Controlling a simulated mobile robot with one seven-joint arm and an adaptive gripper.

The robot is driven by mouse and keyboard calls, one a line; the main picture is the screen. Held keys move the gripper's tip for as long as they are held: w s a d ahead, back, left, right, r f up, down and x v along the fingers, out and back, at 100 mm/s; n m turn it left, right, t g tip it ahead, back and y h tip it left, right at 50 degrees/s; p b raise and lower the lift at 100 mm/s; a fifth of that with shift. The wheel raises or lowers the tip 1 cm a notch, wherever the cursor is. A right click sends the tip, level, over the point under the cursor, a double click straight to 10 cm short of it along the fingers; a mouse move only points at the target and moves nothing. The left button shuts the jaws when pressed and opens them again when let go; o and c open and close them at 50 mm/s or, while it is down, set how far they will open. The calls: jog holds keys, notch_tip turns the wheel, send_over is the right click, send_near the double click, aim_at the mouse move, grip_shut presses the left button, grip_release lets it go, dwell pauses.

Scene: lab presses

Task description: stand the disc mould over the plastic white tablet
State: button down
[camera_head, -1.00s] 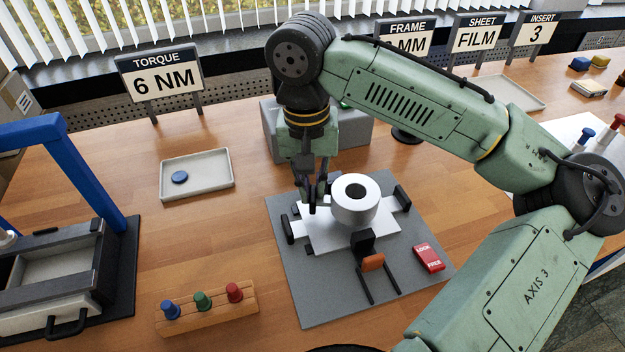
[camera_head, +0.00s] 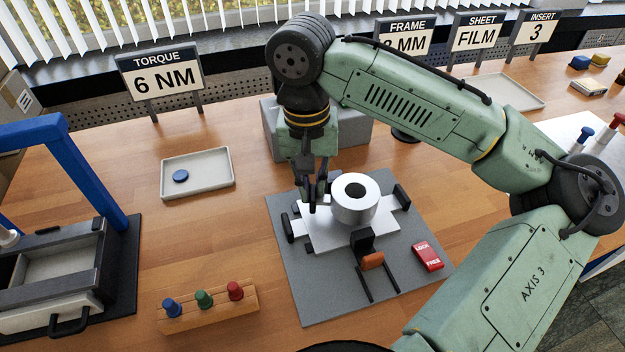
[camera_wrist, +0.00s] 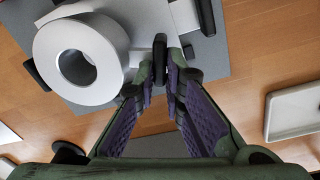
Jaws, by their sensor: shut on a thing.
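My gripper (camera_head: 317,200) is at the mould's left side, pointing down. The wrist view shows its fingers (camera_wrist: 160,75) closed around a dark upright handle beside the mould. The fingers hide part of it. Whether the mould touches the tablet is unclear.
The tablet sits on a grey mat (camera_head: 320,300) with dark end pads, an orange-handled clamp (camera_head: 372,261) and a red block (camera_head: 428,257). A tray with a blue disc (camera_head: 180,176) is at left. A peg rack (camera_head: 208,308) is in front; a grey block (camera_head: 350,140) is behind.

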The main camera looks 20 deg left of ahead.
jog(key=shift+f+b, duration=0.5)
jog(key=shift+f, duration=0.45)
jog(key=c, duration=1.6)
grip_release()
notch_tip(320, 180, up, 12)
jog(key=shift+a, duration=0.3)
jog(key=shift+s, duration=0.1)
